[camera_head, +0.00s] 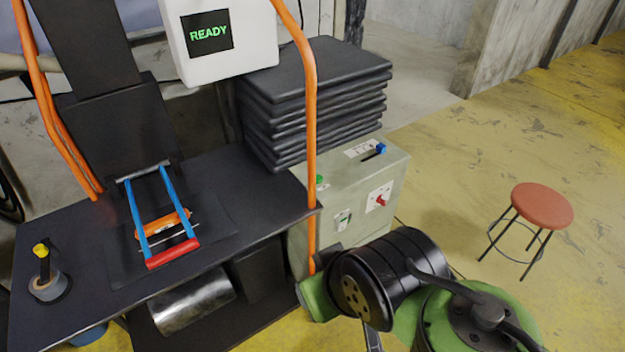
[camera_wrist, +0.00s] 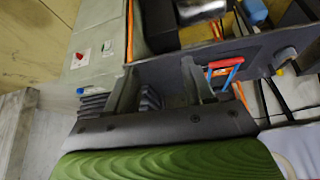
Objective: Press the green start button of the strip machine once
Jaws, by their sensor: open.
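A small green button (camera_head: 320,181) shows on the pale green control box (camera_head: 365,235), just right of the orange tube, which stands close in front of it. The box also shows upside down in the wrist view (camera_wrist: 112,20), where I cannot make out the green button. A screen (camera_head: 208,34) on a white housing reads READY. My gripper (camera_wrist: 160,78) is open and empty in the wrist view, with dark slabs seen between its fingers. In the head view my arm covers the box's lower right, and the fingers cannot be made out.
The box also carries a red switch (camera_head: 379,197) and a blue knob (camera_head: 381,149). A stack of black slabs (camera_head: 315,105) stands behind it. Left is a dark bench (camera_head: 75,270) with a blue-armed, red-handled frame (camera_head: 172,254). A red stool (camera_head: 542,205) stands right on open yellow floor.

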